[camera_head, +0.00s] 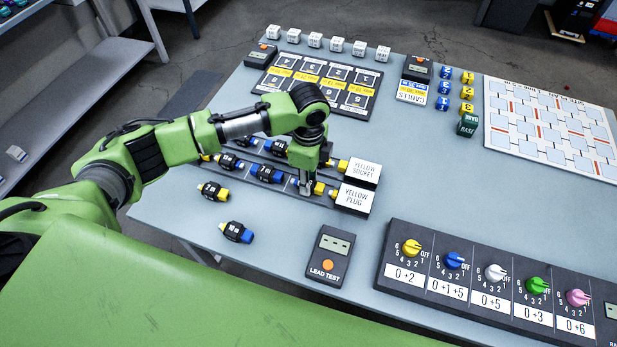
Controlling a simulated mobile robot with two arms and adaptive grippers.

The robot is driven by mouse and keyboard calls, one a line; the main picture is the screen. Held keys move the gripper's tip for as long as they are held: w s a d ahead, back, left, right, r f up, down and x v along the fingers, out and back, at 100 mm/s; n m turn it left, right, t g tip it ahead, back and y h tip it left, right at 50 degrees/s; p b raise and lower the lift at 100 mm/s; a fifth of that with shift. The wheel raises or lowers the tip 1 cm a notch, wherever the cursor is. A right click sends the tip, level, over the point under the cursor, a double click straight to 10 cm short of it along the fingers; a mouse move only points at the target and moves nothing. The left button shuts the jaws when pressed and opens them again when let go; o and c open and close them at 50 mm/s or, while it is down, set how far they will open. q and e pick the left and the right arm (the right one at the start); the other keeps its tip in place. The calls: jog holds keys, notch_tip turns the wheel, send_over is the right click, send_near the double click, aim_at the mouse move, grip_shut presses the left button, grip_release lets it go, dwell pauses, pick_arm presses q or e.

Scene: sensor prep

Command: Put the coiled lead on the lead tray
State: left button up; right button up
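Coiled leads are black with a yellow and a blue end. One loose lead (213,191) lies on the table at the left, and another loose lead (236,232) lies nearer me. Several more leads sit in the two long dark tray rows, which end in a Yellow Socket label (359,170) and a Yellow Plug label (355,198). My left gripper (306,188) points down over the Yellow Plug row, at a lead (318,188) near the label. The wrist hides part of both rows, and its grip is unclear. My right gripper is out of view.
A lead tester (330,255) stands in front of the trays. A panel of coloured knobs (455,262) is at the front right. A numbered black board (318,80), small white blocks (315,39) and a site plan (550,125) lie farther back. The table's centre right is clear.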

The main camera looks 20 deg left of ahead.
pick_arm(q)
jog(key=shift+f, duration=0.1)
jog(key=o, duration=1.2)
jog(key=shift+o, duration=0.2)
notch_tip(320, 180, up, 12)
jog(key=b, duration=0.1)
jog(key=shift+b, duration=0.4)
